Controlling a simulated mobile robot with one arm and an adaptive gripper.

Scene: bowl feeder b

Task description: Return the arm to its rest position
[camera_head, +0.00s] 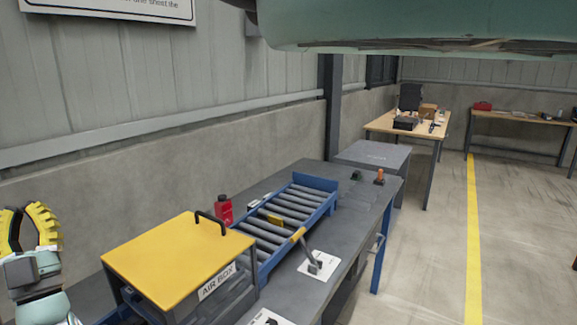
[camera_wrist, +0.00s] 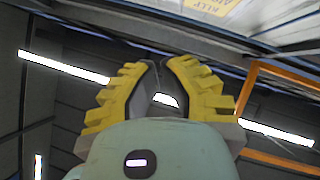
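My gripper (camera_head: 25,212) is at the far left edge of the head view, pointing up, with its two yellow ribbed fingers apart and nothing between them. It stands left of the workbench, clear of the yellow-topped air box (camera_head: 178,258). In the wrist view my gripper (camera_wrist: 160,66) points towards the ceiling, its fingers empty. Most of my arm is out of view.
The dark workbench (camera_head: 358,215) carries the air box, a blue-framed roller conveyor (camera_head: 285,222), a red bottle (camera_head: 225,210) and a lever on a white plate (camera_head: 318,264). A grey wall (camera_head: 150,170) runs behind. Open floor (camera_head: 425,255) lies to the right.

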